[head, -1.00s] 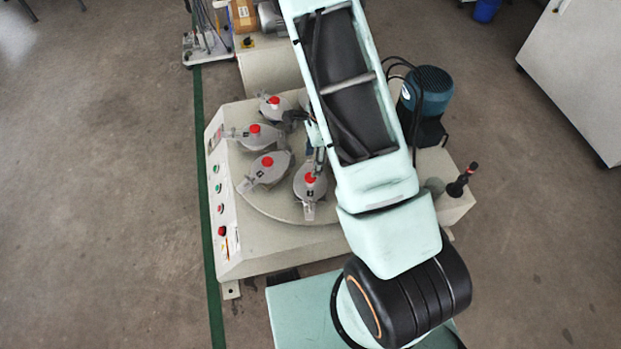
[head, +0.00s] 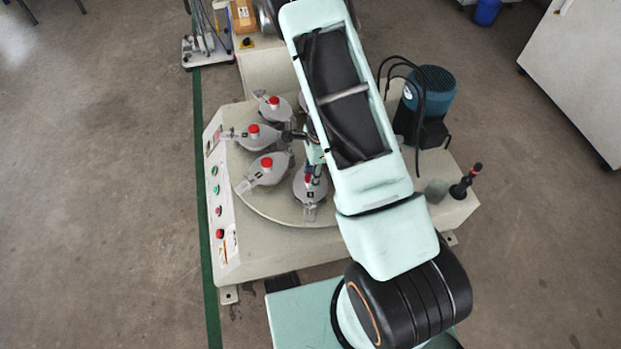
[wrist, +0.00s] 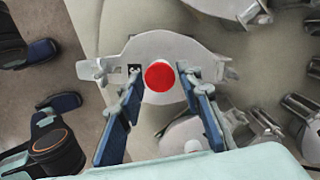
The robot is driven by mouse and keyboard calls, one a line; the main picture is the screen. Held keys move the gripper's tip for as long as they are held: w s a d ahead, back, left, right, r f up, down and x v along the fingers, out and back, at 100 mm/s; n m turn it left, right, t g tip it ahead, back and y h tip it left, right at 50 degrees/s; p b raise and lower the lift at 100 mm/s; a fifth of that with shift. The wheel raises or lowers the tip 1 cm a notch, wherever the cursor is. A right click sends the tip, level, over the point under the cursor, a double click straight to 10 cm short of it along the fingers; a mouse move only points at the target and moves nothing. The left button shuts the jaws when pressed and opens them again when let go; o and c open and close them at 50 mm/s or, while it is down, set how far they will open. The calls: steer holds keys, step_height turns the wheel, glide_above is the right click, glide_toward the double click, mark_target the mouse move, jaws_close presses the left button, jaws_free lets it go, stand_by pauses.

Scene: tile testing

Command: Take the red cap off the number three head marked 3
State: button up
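The front head (head: 310,196) is a grey clamped pot at the near edge of the round turntable, with a red cap on top. Its dark label cannot be read clearly. In the wrist view, this red cap (wrist: 159,76) is a round disc in the middle of a grey head (wrist: 165,47), with a small dark label left of it. My gripper (wrist: 161,74) is open, with one finger on each side of the cap. I cannot tell whether the fingers touch it. In the head view, my gripper partly hides the cap.
Other grey heads with red caps stand close by, at the left (head: 265,168), further back (head: 255,135) and at the rear (head: 276,107).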

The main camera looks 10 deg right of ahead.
steer(key=shift+c, duration=1.3)
